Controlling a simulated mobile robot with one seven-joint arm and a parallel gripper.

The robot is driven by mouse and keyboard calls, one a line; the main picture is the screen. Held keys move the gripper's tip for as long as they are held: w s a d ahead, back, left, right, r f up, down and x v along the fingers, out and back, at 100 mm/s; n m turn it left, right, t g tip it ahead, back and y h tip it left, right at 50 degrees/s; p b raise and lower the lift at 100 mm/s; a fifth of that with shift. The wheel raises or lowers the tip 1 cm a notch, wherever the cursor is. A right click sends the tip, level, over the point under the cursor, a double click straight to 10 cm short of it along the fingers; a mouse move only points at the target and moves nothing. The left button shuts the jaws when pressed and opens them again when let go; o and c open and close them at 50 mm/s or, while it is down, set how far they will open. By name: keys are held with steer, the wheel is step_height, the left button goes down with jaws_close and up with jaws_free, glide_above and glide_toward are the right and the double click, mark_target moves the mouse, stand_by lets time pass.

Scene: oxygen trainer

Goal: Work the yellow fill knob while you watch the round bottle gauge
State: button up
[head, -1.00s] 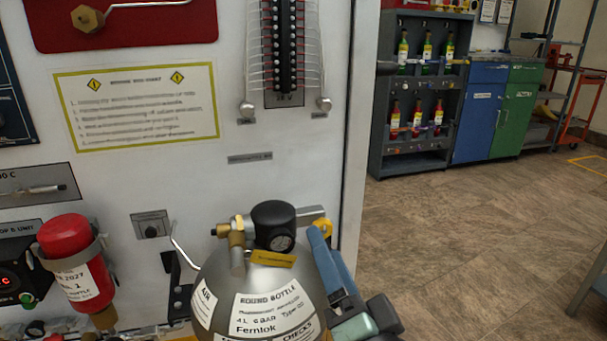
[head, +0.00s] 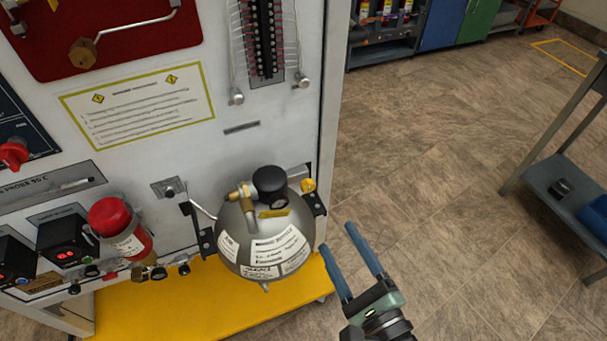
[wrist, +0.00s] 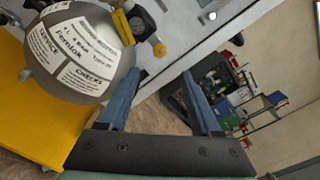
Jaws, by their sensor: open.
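The round bottle (head: 232,250) is a grey metal sphere with white labels on the left panel; it also fills the upper left of the wrist view (wrist: 113,75). Its small dial gauge (head: 281,200) sits below a black cap, too small to read. The yellow fill knob (head: 309,185) is on the panel just right of the bottle's neck. In the wrist view a yellow part (wrist: 159,50), apparently the knob, shows just beyond the left finger. My gripper (head: 334,237), with blue fingers, is open and empty, right of the bottle and below the knob in the head view.
A red cylinder (head: 130,240) and control boxes (head: 65,240) are left of the bottle. A yellow platform (head: 170,305) lies below it. A grey-blue shelf stand (head: 545,180) is at the right. The tiled floor between is clear.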

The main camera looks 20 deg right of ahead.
mark_target(309, 189)
steer(key=w, duration=1.2)
steer(key=shift+w+a, duration=0.25)
steer(key=shift+w, duration=0.15)
jaws_close()
